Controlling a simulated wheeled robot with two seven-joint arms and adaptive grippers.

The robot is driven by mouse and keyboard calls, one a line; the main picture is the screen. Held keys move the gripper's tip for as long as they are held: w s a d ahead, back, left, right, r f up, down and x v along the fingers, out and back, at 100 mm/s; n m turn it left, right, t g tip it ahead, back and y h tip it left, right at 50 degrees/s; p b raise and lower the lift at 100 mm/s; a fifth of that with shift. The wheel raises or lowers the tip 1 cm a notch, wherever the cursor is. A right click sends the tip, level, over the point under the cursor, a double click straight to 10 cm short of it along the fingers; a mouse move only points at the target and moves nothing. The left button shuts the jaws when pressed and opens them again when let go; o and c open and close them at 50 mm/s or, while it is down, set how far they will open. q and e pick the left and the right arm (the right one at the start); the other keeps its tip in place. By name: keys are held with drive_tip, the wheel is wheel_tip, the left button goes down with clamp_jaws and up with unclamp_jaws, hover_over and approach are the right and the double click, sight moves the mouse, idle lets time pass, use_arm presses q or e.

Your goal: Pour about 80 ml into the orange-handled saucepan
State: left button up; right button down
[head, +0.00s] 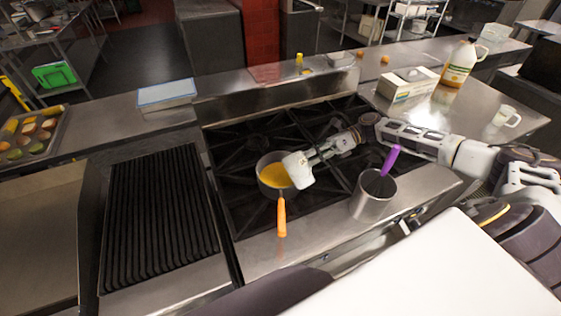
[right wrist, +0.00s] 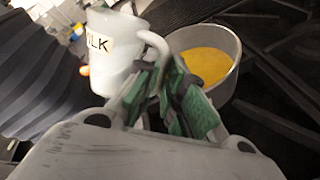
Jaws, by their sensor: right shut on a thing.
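The orange-handled saucepan (head: 281,215) sits on the black stove grate, with its handle toward the front edge. Orange-yellow liquid shows in it, also in the right wrist view (right wrist: 207,68). My right gripper (head: 312,160) is shut on the handle of a white milk jug (head: 297,170). The jug is tilted with its top at the saucepan's right rim. In the right wrist view the jug (right wrist: 115,45) shows the letters "LK", and its handle is between the green finger pads. I cannot tell whether any stream is falling. My left gripper is not in view.
A metal pot (head: 372,200) with a purple-handled utensil stands on the front ledge at right. A ribbed grill (head: 160,215) lies left of the stove. A white box (head: 408,85), a large jug (head: 460,65) and a clear cup (head: 506,116) stand at back right.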

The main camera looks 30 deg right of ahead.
drive_tip(key=shift+s+f+m+g, duration=0.15)
drive_tip(key=shift+f+m+g, duration=0.35)
drive_tip(key=shift+m, duration=0.3)
drive_tip(key=shift+f, duration=0.1)
drive_tip(key=shift+f+m+g+h, duration=0.2)
drive_tip(key=shift+m+g+h, duration=0.1)
drive_tip(key=shift+s+d+r+m+g, duration=0.1)
drive_tip(key=shift+r+m+g, duration=0.15)
drive_tip(key=shift+m+g, duration=0.2)
idle(1.3)
